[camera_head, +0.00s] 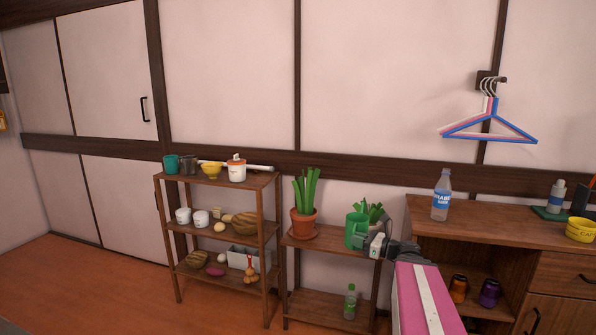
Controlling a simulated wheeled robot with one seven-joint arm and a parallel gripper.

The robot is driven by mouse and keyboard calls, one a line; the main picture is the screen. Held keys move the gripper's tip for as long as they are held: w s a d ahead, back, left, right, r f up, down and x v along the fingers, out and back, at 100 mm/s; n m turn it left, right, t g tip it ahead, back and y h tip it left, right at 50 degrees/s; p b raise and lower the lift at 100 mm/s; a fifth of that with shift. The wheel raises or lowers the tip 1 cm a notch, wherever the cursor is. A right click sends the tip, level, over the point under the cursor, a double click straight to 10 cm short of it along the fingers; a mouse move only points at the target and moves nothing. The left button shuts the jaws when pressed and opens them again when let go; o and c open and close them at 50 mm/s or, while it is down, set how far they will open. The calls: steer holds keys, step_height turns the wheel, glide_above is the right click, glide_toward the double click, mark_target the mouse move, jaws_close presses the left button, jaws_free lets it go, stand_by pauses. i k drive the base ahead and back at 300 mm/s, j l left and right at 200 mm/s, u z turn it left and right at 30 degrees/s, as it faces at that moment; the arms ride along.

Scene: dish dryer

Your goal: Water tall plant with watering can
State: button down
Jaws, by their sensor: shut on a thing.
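The tall plant (306,192) has upright green leaves and stands in a terracotta pot (303,226) on a low wooden shelf. The green watering can (354,230) is to its right, upright as far as I can tell, with a gap between it and the pot. My gripper (371,241) is shut on the watering can at its right side. Its spout is hard to make out, and my gripper covers part of it. My pink and white arm reaches in from the bottom.
A shorter plant (375,212) shows behind the can and my gripper. The low shelf (330,249) stands between a taller rack (262,182) with bowls and food and a wooden cabinet (480,212) with a water bottle (441,195). A green bottle (350,303) stands below.

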mark_target(304, 216)
steer(key=i+l+u, duration=0.1)
steer(key=u, duration=0.35)
steer(key=i+l+u, duration=0.25)
steer(key=u, duration=0.2)
